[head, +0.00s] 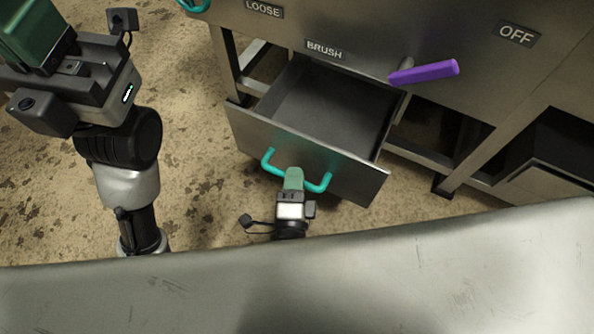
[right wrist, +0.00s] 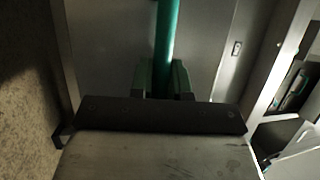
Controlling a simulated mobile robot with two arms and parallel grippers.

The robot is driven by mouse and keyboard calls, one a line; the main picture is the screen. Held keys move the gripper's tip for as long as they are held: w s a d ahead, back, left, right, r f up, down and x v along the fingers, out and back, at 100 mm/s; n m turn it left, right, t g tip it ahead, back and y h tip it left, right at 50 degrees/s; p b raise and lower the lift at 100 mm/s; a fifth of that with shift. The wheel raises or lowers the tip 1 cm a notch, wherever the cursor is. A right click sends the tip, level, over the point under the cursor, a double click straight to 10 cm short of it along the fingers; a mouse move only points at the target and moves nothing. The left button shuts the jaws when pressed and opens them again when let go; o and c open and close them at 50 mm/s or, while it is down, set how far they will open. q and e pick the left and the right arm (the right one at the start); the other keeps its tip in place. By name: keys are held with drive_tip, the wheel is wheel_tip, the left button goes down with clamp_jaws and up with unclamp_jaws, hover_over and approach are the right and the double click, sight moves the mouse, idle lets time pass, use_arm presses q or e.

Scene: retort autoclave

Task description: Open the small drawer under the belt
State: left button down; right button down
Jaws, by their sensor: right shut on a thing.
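The small drawer (head: 255,135) under the label BRUSH is pulled out from the steel frame, and its empty grey inside shows in the head view. A teal bar handle (head: 321,184) is fixed across its front. My right gripper (head: 293,176) is shut on the handle near its middle. In the right wrist view the teal handle (right wrist: 167,40) runs up from between the green fingers of my right gripper (right wrist: 164,80). My left gripper (head: 35,30) is at the upper left, away from the drawer; its fingertips are not clearly shown.
A purple lever (head: 424,72) sticks out just right of the drawer, near the OFF label (head: 517,35). Another teal handle (head: 194,5) shows at the top edge near the LOOSE label (head: 264,9). An open dark compartment (head: 560,140) is at the right. Speckled floor lies bare at left.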

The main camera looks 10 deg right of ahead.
drive_tip(key=c, duration=1.1)
unclamp_jaws()
drive_tip(key=shift+r, duration=0.1)
